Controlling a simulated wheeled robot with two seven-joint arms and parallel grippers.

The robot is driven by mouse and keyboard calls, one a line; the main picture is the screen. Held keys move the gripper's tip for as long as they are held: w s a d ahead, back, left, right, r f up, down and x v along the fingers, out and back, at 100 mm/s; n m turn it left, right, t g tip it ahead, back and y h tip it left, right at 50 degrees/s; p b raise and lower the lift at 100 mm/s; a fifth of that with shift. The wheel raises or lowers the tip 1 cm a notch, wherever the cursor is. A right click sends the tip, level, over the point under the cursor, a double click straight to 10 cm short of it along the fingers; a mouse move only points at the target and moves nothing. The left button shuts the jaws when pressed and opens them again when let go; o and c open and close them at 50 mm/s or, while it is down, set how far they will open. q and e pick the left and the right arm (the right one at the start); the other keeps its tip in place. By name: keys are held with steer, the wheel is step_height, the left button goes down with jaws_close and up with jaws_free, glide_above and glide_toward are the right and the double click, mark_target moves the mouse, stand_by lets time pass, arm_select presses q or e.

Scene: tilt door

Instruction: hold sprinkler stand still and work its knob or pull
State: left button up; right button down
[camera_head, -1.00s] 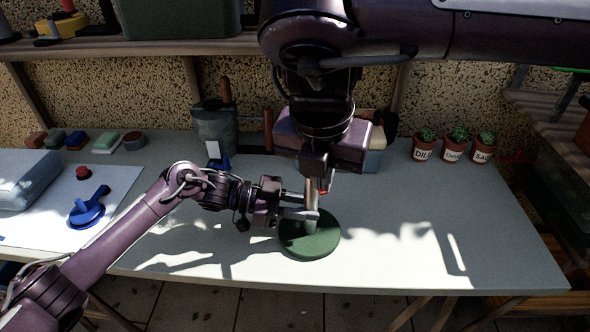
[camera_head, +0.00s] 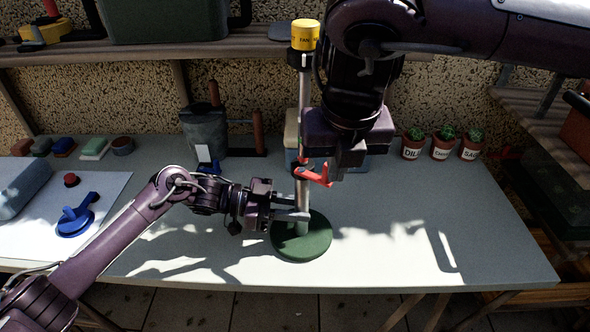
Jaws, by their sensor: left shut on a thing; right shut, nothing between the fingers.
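The sprinkler stand (camera_head: 302,110) is upright on the table. It has a round green base (camera_head: 302,243), a grey post and a yellow labelled head (camera_head: 305,35) at the top. A red lever (camera_head: 316,176) sticks out to the right from the post at mid-height. My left gripper (camera_head: 302,205) is shut on the post just above the base. My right gripper (camera_head: 337,177) points down, shut and empty, just right of the post beside the red lever's outer end. I cannot tell whether it touches the lever.
Three potted plants (camera_head: 442,146) stand at the back right. A grey watering can (camera_head: 206,130) is at the back, left of the stand. A white board with a blue item (camera_head: 76,220) lies at the left. The table's right front is clear.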

steer(key=shift+a, duration=0.15)
arm_select(q)
steer(key=shift+s, duration=0.15)
arm_select(e)
steer(key=shift+w+a, duration=0.25)
steer(key=shift+a, duration=0.45)
steer(key=shift+s+d, duration=0.1)
steer(key=shift+d, duration=0.05)
steer(key=s+d+r, duration=0.2)
steer(key=s+r, duration=0.3)
steer(key=r, duration=0.4)
steer(key=shift+s+d+r, duration=0.3)
steer(key=shift+r, duration=0.05)
